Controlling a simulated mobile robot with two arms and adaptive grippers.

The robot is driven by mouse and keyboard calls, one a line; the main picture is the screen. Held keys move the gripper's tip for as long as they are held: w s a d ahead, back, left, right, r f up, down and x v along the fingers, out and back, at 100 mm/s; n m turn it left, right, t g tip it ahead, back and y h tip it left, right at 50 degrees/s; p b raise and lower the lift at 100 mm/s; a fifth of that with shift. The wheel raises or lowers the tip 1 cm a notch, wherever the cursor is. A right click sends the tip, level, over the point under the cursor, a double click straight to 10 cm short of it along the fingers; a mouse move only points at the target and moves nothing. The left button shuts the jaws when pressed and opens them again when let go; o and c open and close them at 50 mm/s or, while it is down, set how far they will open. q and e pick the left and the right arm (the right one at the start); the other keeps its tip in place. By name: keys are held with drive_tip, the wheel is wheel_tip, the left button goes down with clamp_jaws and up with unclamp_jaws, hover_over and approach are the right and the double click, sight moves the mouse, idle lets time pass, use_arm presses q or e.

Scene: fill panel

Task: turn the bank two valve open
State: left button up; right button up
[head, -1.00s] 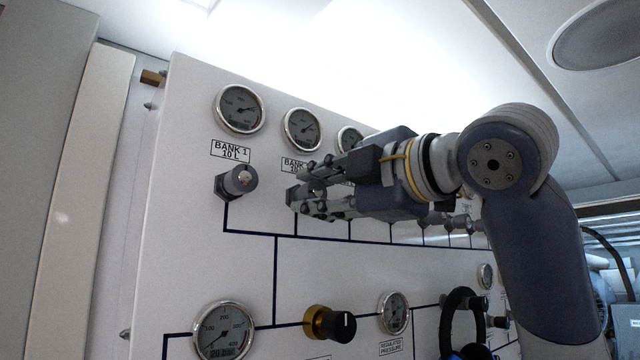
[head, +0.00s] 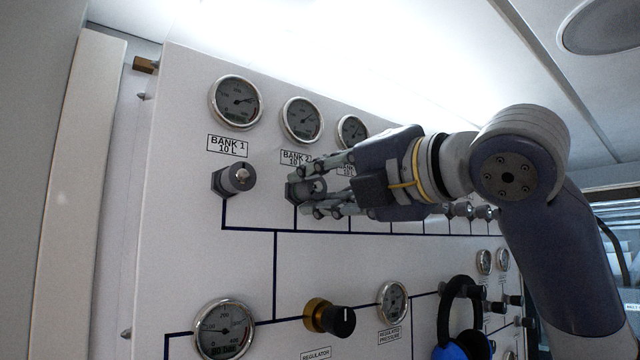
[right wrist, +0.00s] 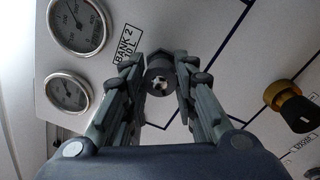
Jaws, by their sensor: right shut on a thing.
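The bank two valve (head: 303,190) is a grey knob on the white panel, just under the "BANK 2" label (head: 296,158). My right gripper (head: 312,192) reaches in from the right, with one finger above the knob and one below it. In the right wrist view the knob (right wrist: 159,80) sits between the two fingertips (right wrist: 160,78), and the fingers are shut on it. The fingers hide part of the knob in the head view. My left gripper is not in view.
The bank one valve (head: 234,179) stands out close on the left. Gauges (head: 302,120) line the panel's top. Lower down are a black and gold regulator knob (head: 330,317), more gauges (head: 393,301) and a hanging blue and black headset (head: 462,320). Further valves lie behind my right arm.

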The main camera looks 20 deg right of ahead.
drive_tip(key=shift+a+f, duration=0.1)
drive_tip(key=shift+f, duration=0.1)
drive_tip(key=o, duration=1)
drive_tip(key=shift+o, duration=0.2)
drive_tip(key=shift+s+r, duration=0.1)
drive_tip(key=shift+s, duration=0.05)
drive_tip(key=shift+s+d, duration=0.2)
drive_tip(key=v, duration=1.1)
drive_tip(key=shift+s, duration=0.25)
drive_tip(key=shift+d, duration=0.1)
